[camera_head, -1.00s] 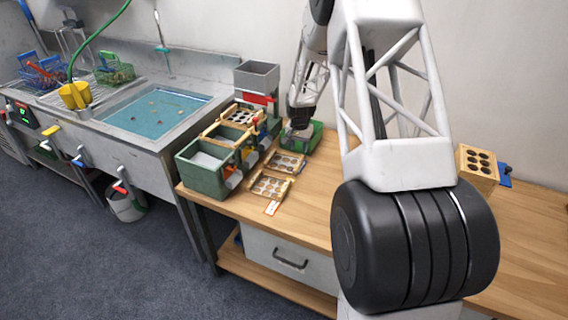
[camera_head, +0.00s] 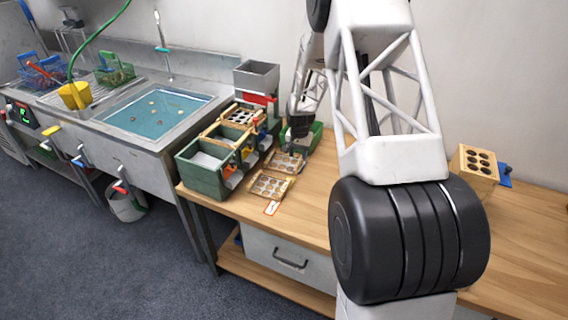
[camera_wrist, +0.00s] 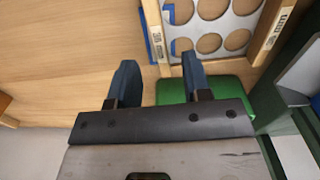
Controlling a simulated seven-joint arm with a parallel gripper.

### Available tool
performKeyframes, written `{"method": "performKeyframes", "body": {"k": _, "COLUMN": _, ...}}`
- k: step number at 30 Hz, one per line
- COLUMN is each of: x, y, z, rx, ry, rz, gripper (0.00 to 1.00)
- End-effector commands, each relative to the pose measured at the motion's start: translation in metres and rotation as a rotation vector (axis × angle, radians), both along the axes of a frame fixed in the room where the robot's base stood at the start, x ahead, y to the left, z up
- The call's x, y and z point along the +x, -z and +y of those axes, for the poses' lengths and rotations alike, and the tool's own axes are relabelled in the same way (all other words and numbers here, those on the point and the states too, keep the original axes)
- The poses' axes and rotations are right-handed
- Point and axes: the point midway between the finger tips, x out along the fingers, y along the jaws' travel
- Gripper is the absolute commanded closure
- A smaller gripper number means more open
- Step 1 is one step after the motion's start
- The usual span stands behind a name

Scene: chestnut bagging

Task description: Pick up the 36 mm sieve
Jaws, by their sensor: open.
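The 36 mm sieve (camera_wrist: 211,25) is a wooden frame around a pale plate with round holes, at the top right of the wrist view. A "36 mm" label shows on its left rail. It appears to be the farther of two sieves lying on the bench in the head view (camera_head: 285,162).
A second sieve (camera_head: 270,185) lies nearer the bench's front edge. Green bins (camera_head: 205,178) stand left of the sieves. The green tray (camera_wrist: 228,90) lies beneath my right finger. A wooden holed block (camera_head: 474,166) stands at right. Bare bench (camera_wrist: 70,50) lies left of the sieve.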

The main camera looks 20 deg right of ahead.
Motion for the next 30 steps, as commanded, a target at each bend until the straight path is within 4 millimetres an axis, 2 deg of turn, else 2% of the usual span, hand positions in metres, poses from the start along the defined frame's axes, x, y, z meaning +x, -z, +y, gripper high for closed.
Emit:
{"method": "performKeyframes", "body": {"k": 12, "x": -0.001, "y": 0.04, "z": -0.001, "rx": 0.0, "ry": 0.0, "rz": 0.001, "gripper": 0.55}}
{"method": "performKeyframes", "body": {"k": 30, "x": -0.001, "y": 0.043, "z": -0.001, "rx": 0.0, "ry": 0.0, "rz": 0.0, "gripper": 0.55}}
